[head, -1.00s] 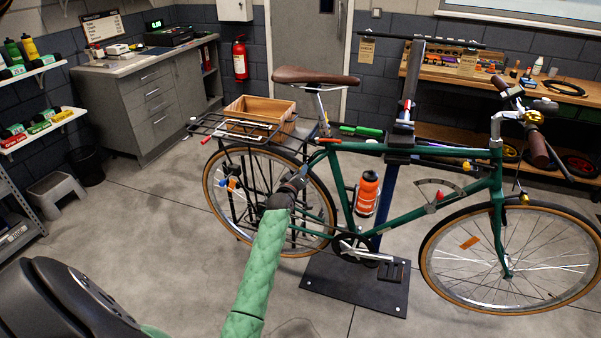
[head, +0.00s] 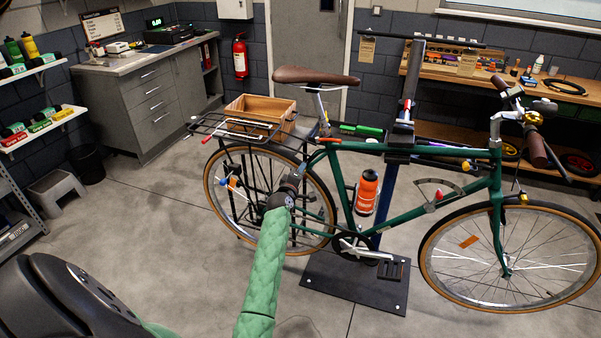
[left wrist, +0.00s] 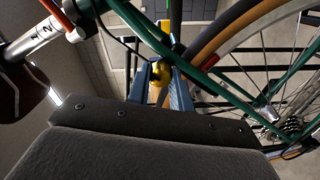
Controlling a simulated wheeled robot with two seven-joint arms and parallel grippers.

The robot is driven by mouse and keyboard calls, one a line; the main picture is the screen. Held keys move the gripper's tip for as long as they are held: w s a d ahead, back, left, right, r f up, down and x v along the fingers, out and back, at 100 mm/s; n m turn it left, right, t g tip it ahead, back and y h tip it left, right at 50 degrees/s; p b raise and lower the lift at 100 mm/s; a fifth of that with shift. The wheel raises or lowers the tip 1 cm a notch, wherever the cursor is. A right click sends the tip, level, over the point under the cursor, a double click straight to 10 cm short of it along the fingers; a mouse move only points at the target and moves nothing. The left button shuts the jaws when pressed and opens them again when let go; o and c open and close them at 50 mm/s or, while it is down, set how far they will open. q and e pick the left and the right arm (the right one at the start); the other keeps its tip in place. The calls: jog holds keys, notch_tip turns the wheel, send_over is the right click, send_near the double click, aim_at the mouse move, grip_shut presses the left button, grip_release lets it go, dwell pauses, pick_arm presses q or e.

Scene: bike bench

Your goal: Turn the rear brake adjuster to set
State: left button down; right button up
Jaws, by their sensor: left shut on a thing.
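The green bicycle (head: 400,207) is held upright at the work stand, with its rear wheel on the left. My left gripper (head: 299,171) reaches to the seat stays beside the rear wheel, below the saddle. In the left wrist view, a small yellow knob (left wrist: 160,74), seemingly the rear brake adjuster, sits between the blue fingers of my left gripper (left wrist: 163,86). The gripper is shut on it. In the head view the knob is hidden by my gripper and wrist. Any set mark on it is too small to see. My right gripper is out of view.
The saddle (head: 315,76) and rear rack with a wooden crate (head: 283,104) are above and behind the gripper. An orange bottle (head: 367,190) is in the frame. The stand's base plate (head: 340,285) lies below.

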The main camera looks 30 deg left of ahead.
pick_arm(q)
jog(key=shift+d+f, duration=0.1)
jog(key=shift+f, duration=0.1)
jog(key=c, duration=1.3)
grip_release()
jog(key=shift+o, duration=0.2)
jog(key=b+v, duration=0.2)
jog(key=v, duration=0.5)
jog(key=shift+s, duration=0.4)
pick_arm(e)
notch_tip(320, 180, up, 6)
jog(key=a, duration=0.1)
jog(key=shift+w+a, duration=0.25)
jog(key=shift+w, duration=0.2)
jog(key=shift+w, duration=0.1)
